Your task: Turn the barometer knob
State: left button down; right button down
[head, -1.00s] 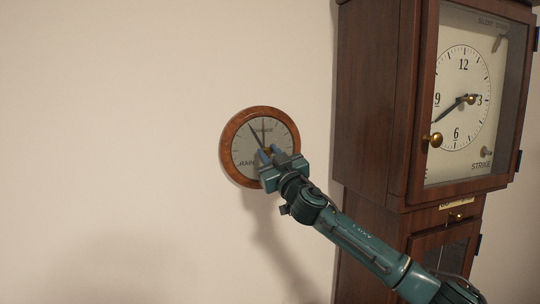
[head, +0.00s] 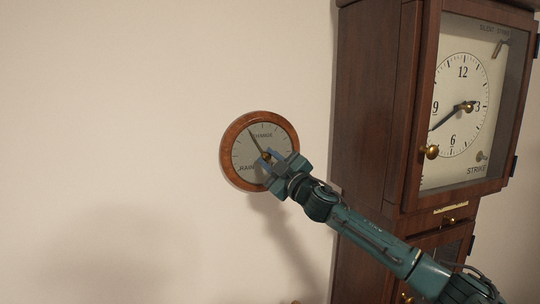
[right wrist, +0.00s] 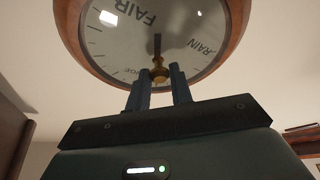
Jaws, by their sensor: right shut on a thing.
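The round barometer (head: 247,152) hangs on the wall, with a reddish wooden rim and a pale dial. One dark hand points to the upper left. Its brass knob (head: 266,156) is at the dial's centre. My right gripper (head: 270,159) reaches in from the lower right and is shut on the knob. In the right wrist view the barometer (right wrist: 120,42) appears upside down, and the knob (right wrist: 159,72) shows between the blue fingertips of my right gripper (right wrist: 159,80). The lower right of the dial is hidden behind the gripper in the head view. My left gripper is not in view.
A tall wooden clock (head: 375,120) stands to the right of the barometer, with a glazed door and a brass door knob (head: 431,151). My right forearm passes in front of its lower case. The wall left of the barometer is bare.

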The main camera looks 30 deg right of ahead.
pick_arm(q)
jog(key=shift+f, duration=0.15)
pick_arm(e)
jog(key=c, duration=1.6)
grip_release()
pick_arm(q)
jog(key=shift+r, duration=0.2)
pick_arm(e)
jog(key=o, duration=0.4)
jog(key=shift+c, duration=0.2)
jog(key=shift+s+f, duration=0.1)
jog(key=shift+s+f, duration=0.15)
jog(key=shift+s, duration=0.15)
pick_arm(q)
jog(key=b, duration=0.2)
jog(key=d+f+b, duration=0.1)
jog(key=b, duration=0.1)
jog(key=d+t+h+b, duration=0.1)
jog(key=b, duration=0.2)
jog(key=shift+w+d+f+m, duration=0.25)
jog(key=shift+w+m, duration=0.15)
pick_arm(e)
jog(key=v, duration=1.2)
